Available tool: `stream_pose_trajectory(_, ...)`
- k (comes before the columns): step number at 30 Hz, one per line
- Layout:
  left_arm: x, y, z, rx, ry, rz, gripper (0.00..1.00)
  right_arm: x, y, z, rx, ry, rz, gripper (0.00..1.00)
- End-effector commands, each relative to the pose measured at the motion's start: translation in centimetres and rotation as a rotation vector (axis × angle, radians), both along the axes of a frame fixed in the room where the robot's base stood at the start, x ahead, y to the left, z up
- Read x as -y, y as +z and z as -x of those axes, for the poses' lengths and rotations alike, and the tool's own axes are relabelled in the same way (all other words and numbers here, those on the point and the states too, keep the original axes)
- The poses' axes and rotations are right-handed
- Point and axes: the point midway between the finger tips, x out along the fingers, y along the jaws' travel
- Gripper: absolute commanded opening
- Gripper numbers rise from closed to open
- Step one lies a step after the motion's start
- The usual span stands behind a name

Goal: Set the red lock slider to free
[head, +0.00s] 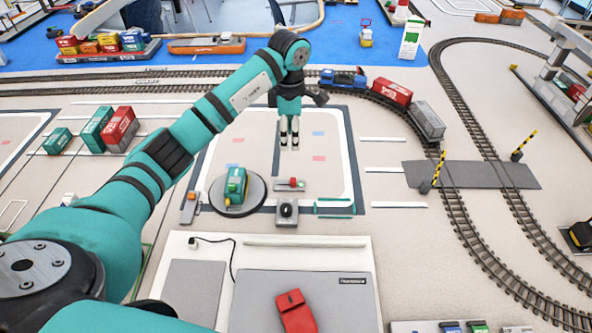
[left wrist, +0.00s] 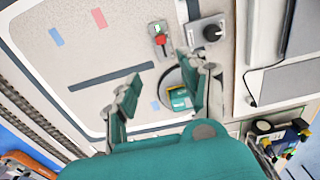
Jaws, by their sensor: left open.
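The red lock slider (head: 291,184) is a small red block on a narrow grey plate on the layout, behind a black knob. It also shows in the left wrist view (left wrist: 161,40), near the top, with a small green mark at one end of its plate. My left gripper (head: 289,143) is open and empty, pointing down behind the slider and apart from it. In the left wrist view its two fingers (left wrist: 160,72) are spread, with the slider past the fingertips. My right gripper is not in view.
The black knob (head: 286,211) on its grey plate stands just in front of the slider. A turntable (head: 218,207) with a green locomotive (head: 236,183) is close at left. A small train (head: 390,92) stands on the track at back right. Bare mat lies behind the slider.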

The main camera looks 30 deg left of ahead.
Motion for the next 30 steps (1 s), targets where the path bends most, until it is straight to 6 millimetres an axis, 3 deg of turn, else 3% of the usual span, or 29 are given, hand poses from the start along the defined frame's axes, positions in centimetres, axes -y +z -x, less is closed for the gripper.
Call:
stream_pose_trajectory(8,0.1,-5.7,0.2,-0.007,0.001,0.004,0.44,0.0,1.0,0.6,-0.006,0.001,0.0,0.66)
stream_pose_trajectory(18,0.1,-12.8,0.2,-0.005,0.003,0.005,0.44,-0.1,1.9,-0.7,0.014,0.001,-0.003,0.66)
stream_pose_trajectory(24,0.1,-15.4,0.1,-0.002,0.002,0.004,0.44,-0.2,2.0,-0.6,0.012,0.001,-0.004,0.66)
stream_pose_trajectory(30,0.1,-16.2,0.1,0.0,0.0,0.004,0.44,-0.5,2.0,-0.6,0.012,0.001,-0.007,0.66)
